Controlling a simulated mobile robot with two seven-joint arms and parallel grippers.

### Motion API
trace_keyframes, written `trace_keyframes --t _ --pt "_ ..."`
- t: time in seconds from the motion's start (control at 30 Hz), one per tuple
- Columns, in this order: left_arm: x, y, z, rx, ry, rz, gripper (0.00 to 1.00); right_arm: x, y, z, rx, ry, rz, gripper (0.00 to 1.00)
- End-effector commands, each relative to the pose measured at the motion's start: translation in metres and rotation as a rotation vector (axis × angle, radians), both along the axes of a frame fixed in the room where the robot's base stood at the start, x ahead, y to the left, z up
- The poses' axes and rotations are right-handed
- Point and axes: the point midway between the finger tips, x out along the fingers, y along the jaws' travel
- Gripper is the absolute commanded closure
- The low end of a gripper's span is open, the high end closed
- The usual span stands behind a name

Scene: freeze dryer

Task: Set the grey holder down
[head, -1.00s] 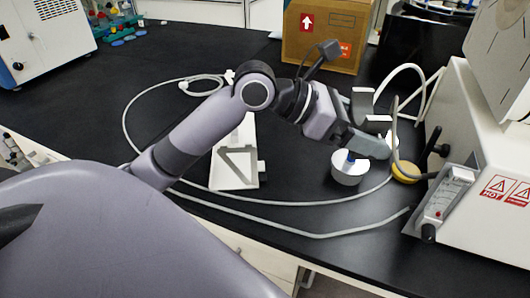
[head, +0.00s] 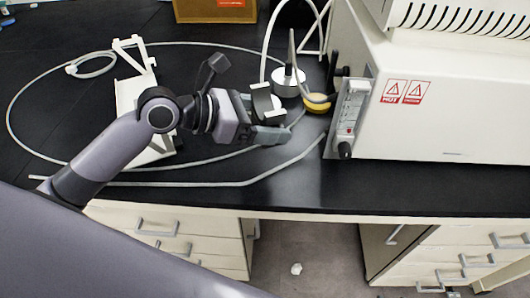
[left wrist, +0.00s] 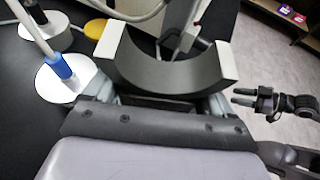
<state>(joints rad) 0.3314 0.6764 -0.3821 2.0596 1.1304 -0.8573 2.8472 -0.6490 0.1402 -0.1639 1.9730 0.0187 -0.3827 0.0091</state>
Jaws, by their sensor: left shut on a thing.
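The grey holder (head: 264,104) is a curved, half-ring piece with pale end faces. My left gripper (head: 268,119) is shut on it, over the black bench in the head view. In the left wrist view the holder (left wrist: 165,72) sits across the jaws of the left gripper (left wrist: 158,100), its hollow side facing up in the picture. Part of its lower side is hidden by the gripper. I cannot tell whether it touches the bench.
A white round base (head: 288,83) with a blue-ended tube (left wrist: 57,68) stands close beside the holder. A yellow disc (head: 317,104) and the white machine (head: 440,110) are to the right. A white frame (head: 128,95) lies left. Bare bench (head: 290,190) shows in front.

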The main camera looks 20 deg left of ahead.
Motion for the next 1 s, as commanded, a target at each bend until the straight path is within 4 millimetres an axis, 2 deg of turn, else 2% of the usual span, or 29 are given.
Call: trace_keyframes --t 0.03,0.27,0.5,0.57,0.6,1.0 --pt "0.000 0.000 -0.013 0.000 0.002 0.001 0.55 0.001 0.001 -0.003 0.004 -0.001 0.001 0.57" --pt "0.000 0.000 -0.032 -0.001 -0.002 0.001 0.55 0.001 0.005 -0.005 0.010 0.001 0.005 0.57" --pt "0.000 0.000 -0.074 0.000 0.002 0.001 0.55 0.003 0.006 -0.014 0.013 0.004 0.008 0.57" --pt "0.000 0.000 -0.081 -0.001 -0.001 0.001 0.55 0.004 0.006 -0.015 0.014 0.003 0.008 0.57" --pt "0.000 0.000 -0.084 0.000 0.000 0.001 0.65 0.004 0.006 -0.015 0.014 0.002 0.009 0.57" --pt "0.000 0.000 -0.087 -0.001 -0.002 0.001 0.64 0.005 0.006 -0.012 0.013 0.000 0.012 0.57"
